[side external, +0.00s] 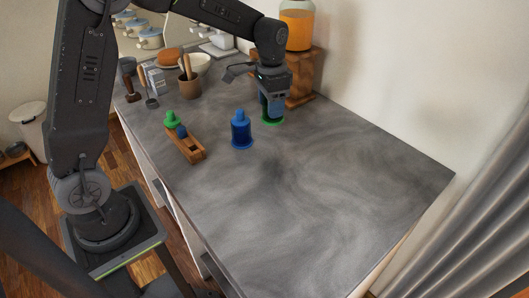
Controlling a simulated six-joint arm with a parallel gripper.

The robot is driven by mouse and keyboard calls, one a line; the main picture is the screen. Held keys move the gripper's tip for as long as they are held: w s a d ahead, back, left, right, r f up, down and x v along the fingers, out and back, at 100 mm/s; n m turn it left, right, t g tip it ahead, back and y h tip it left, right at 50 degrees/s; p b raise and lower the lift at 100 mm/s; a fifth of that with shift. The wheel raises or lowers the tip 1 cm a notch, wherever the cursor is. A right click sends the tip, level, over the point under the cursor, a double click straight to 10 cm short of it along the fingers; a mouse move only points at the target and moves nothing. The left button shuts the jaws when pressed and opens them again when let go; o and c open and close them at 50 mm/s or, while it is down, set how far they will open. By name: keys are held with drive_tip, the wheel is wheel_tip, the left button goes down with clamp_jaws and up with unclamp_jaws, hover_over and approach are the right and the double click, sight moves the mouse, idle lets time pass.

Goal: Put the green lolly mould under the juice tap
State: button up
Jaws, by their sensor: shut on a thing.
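My gripper (272,107) points down and is shut on the green lolly mould (272,121), whose green base rim shows beneath the fingers. The rest of the mould is mostly hidden by the gripper. Its base is at or just above the counter; I cannot tell which. The juice dispenser (297,27), a clear jar of orange juice, stands on a wooden stand (304,78) just behind and right of my gripper. The tap is hidden behind my wrist. A blue lolly mould (241,132) stands upright on the counter to the left of my gripper.
A wooden holder (191,150) with green and blue pieces lies left of the blue mould. A brown utensil pot (190,87), a white bowl (200,62) and other kitchenware stand at the back left. The counter's front and right (330,180) are clear.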

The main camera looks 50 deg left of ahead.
drive_tip(key=shift+r, duration=0.1)
wheel_tip(320, 180, up, 8)
drive_tip(key=s+a+n, duration=0.4)
drive_tip(key=a, duration=0.8)
drive_tip(key=s+a+n, duration=0.4)
drive_tip(key=s+a, duration=0.1)
drive_tip(key=a, duration=0.7)
drive_tip(key=w+d+f, duration=0.2)
drive_tip(key=w+f, duration=0.1)
drive_tip(key=f, duration=0.1)
drive_tip(key=w+d+f, duration=0.2)
drive_tip(key=w+f, duration=0.1)
drive_tip(key=f, duration=0.1)
drive_tip(key=w+d+f, duration=0.3)
drive_tip(key=shift+w+f, duration=0.1)
drive_tip(key=shift+f, duration=0.3)
drive_tip(key=shift+w+d+f, duration=0.15)
drive_tip(key=shift+w+f, duration=0.05)
drive_tip(key=shift+f, duration=1.95)
drive_tip(key=shift+f, duration=0.15)
